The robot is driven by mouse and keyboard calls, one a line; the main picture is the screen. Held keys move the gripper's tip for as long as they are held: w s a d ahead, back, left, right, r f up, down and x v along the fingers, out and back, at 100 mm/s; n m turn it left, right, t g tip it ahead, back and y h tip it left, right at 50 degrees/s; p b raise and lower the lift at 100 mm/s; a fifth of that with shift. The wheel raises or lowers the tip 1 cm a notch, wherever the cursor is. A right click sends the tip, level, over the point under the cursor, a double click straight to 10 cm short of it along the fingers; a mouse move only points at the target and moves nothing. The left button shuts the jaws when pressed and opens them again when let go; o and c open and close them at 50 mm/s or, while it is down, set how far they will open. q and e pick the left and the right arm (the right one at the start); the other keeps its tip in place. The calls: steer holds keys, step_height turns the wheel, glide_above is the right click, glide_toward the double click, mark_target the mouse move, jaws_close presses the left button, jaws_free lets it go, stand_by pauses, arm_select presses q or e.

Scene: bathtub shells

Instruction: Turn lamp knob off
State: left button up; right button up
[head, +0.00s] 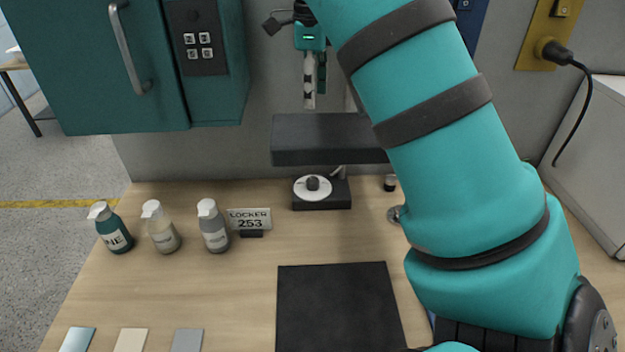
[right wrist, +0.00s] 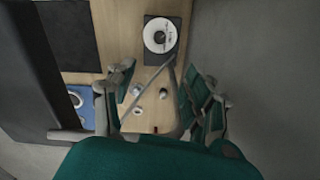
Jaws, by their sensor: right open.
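The lamp has a dark grey bar-shaped head (head: 325,138) above a dark base. On the base is a white dial with a dark round knob (head: 313,184). The dial and knob (right wrist: 158,37) also show near the top of the right wrist view, beyond the fingers. My right gripper (head: 310,92) hangs fingers down, seen edge-on, above the lamp head in the head view and apart from the knob. Its spread fingers (right wrist: 155,85) are empty in the wrist view. My right arm hides the right end of the lamp head. My left gripper is not in view.
Three pump bottles (head: 160,227) and a locker sign (head: 249,219) stand left of the lamp. A black mat (head: 335,305) lies in front. A teal cabinet (head: 95,75) hangs upper left. A small dark-topped jar (head: 390,183) stands right of the lamp base.

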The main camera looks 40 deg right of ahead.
steer(key=b, duration=0.4)
glide_above(312, 179)
step_height(312, 179, down, 5)
step_height(312, 179, down, 17)
steer(key=shift+f+p, duration=0.1)
steer(key=shift+p, duration=0.7)
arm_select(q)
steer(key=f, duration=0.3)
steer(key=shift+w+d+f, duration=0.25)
